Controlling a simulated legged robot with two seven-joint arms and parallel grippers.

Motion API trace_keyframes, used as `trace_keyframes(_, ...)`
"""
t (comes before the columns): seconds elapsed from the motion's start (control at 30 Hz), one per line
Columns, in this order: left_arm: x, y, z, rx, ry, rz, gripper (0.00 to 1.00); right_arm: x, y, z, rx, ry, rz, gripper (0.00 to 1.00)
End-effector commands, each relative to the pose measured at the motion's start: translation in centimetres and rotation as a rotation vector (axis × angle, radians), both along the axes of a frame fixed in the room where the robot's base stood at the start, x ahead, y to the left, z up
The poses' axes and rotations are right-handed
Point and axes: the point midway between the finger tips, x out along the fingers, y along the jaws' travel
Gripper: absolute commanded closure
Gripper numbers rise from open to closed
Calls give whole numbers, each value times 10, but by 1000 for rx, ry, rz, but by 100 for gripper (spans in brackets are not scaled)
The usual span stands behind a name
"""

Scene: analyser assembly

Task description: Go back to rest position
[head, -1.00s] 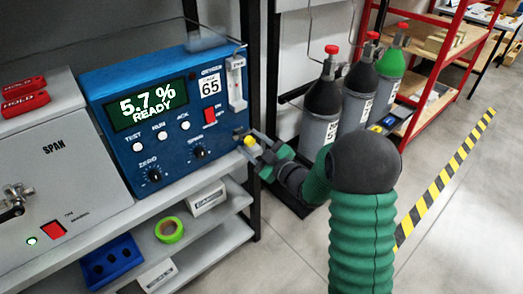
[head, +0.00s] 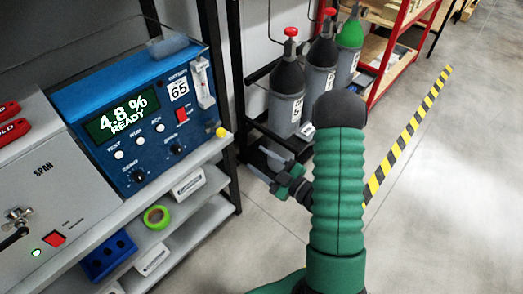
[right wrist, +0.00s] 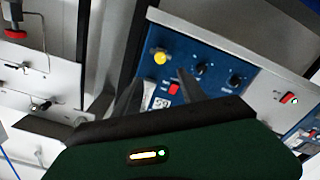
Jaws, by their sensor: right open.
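My green right arm rises at the lower middle. The blue analyser (head: 95,160) stands on the shelf at the left, its display reading 4.8 % READY. A yellow knob (head: 221,132) is at its lower right corner. In the right wrist view the yellow knob (right wrist: 160,58) and the tilted blue panel (right wrist: 215,45) lie beyond my spread fingers (right wrist: 160,90). My left gripper is not in view.
A grey box marked SPAN (head: 70,190) stands left of the analyser. Green tape (head: 156,217) and a blue tray (head: 108,258) lie on the lower shelf. Gas cylinders (head: 286,112) stand behind my right arm. The floor right of the striped tape (head: 408,135) is clear.

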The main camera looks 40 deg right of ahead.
Motion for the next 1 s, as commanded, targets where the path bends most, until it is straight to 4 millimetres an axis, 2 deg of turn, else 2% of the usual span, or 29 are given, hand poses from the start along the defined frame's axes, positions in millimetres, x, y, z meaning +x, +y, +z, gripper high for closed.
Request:
trace_keyframes(0.47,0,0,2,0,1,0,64,-1,0,-1,-1,-1,-1,51)
trace_keyframes(0.57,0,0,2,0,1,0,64,5,2,-4,-6,30,3,51)
trace_keyframes(0.67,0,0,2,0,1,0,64,25,11,-17,-20,156,1,51)
trace_keyframes(0.8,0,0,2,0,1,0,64,52,28,-40,-1,454,-78,51)
trace_keyframes(0.87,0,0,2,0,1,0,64,52,38,-47,37,584,-134,51)
trace_keyframes(1.0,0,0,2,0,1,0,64,31,71,-53,159,835,-264,51)
